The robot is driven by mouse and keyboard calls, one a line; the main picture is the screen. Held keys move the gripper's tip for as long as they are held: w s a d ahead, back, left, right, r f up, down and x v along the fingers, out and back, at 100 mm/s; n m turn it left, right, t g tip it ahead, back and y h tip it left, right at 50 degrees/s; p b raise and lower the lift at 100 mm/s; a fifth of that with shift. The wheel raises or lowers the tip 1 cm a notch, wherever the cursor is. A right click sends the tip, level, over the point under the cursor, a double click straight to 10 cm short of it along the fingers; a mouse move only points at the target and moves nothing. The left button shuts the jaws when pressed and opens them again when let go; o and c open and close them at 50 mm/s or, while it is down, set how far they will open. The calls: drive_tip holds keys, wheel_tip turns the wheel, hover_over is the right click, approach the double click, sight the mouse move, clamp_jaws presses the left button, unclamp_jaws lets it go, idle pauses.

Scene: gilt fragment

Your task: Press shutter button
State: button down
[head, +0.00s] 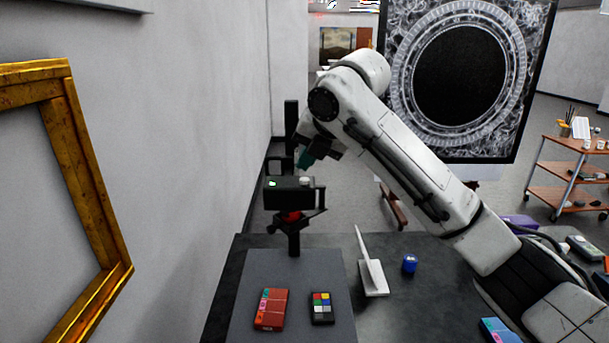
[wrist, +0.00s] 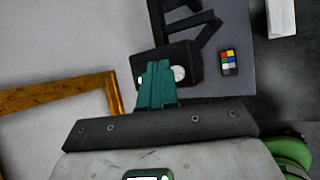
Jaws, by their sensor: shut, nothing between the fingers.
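A black camera (head: 290,196) stands upright on a dark post with a red part under it, left of centre in the head view. Its top carries a pale round button (head: 305,181) and a small lit green-white spot (head: 272,183). My gripper (head: 304,162) is shut and empty, just above the camera's top near the round button. In the wrist view, the teal fingers (wrist: 157,68) are together in front of the camera body (wrist: 190,55). The round button (wrist: 180,73) shows just right of the fingers, and the lit spot to their left. Contact cannot be told.
A grey board (head: 258,270) on the dark table holds a red box (head: 271,309) and a colour chart (head: 321,308). A white angled stand (head: 374,280) and blue jar (head: 409,264) stand to the right. A gold frame (head: 97,210) hangs on the left wall.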

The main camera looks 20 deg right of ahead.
sight(307, 179)
wheel_tip(307, 179, up, 5)
drive_tip(key=p, duration=0.4)
idle(0.3)
drive_tip(key=shift+f, duration=0.15)
